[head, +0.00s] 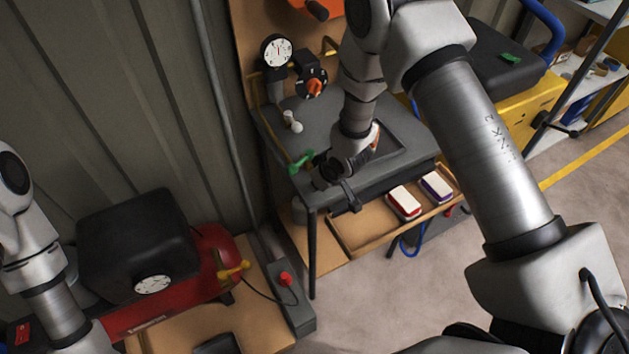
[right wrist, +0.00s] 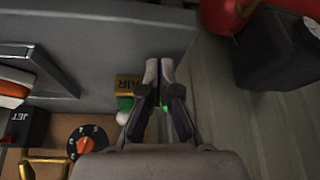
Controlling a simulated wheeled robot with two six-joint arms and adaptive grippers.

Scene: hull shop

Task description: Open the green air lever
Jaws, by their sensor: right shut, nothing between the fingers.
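The green air lever (head: 300,163) sits at the left front edge of the grey bench (head: 305,108). My right gripper (head: 322,178) is shut and empty, just right of the lever in the head view. I cannot tell whether it touches the lever. In the right wrist view, the shut fingertips (right wrist: 158,70) are beside a yellow AIR label (right wrist: 129,84), and a sliver of green (right wrist: 164,104) shows between the fingers. Most of the lever is hidden there. My left arm is at the left edge of the head view, its gripper out of sight.
An orange dial (head: 315,87) and a round gauge (head: 277,50) stand at the bench's back. A shelf below holds a red-and-white block (head: 404,202) and a purple-and-white one (head: 436,187). A red compressor (head: 205,270) stands lower left. Floor at lower right is clear.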

